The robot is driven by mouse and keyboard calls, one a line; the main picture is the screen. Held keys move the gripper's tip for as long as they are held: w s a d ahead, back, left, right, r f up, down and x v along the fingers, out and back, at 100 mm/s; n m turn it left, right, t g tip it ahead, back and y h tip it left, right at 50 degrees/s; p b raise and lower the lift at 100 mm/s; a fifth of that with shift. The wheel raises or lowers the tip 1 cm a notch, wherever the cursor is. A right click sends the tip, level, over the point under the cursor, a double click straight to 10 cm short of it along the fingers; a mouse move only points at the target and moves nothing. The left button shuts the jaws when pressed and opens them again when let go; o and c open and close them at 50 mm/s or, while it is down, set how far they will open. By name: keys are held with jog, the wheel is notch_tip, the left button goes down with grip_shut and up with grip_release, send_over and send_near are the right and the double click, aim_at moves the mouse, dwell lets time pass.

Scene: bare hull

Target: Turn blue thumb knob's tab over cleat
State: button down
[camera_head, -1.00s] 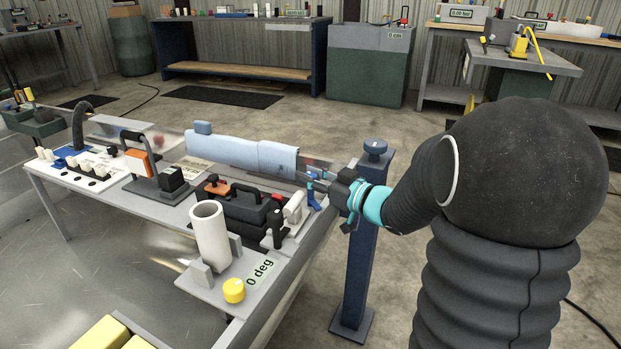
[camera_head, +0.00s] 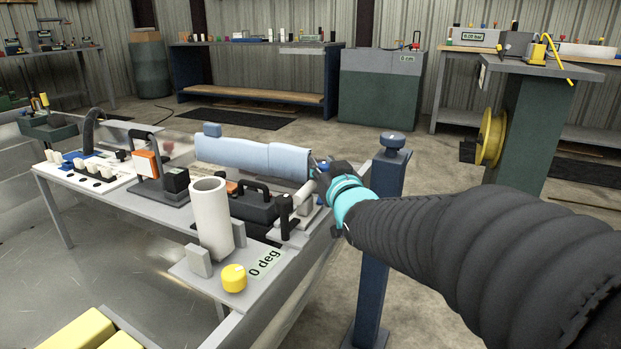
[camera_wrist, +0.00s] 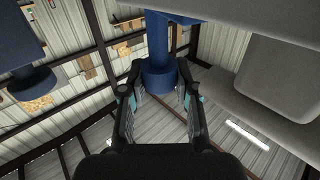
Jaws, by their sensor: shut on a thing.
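My gripper (camera_head: 318,168) is at the table's right end, beside the end of a light-blue covered long body (camera_head: 250,156). In the wrist view my gripper (camera_wrist: 160,82) has its two fingers on either side of a blue knob (camera_wrist: 158,74), a round collar on a stem, and is shut on it. The stem runs up to a wider blue part (camera_wrist: 185,14) at the picture's top edge; whether this is the tab I cannot tell. I cannot make out the cleat.
A blue post (camera_head: 378,240) with a round cap stands close beside my arm. A black toolbox (camera_head: 255,206), a white cylinder (camera_head: 210,218) and a yellow knob (camera_head: 234,278) are on the table. Grey panels (camera_wrist: 280,80) lie close on the wrist view's right.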

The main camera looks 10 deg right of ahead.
jog(key=shift+r+m+h+b, duration=0.15)
jog(key=shift+m+h+b, duration=0.15)
jog(key=shift+h+b, duration=0.25)
jog(key=c, duration=0.8)
grip_release()
jog(key=shift+a, duration=0.1)
jog(key=shift+s, duration=0.5)
jog(key=s, duration=1.1)
jog(key=shift+d, duration=0.2)
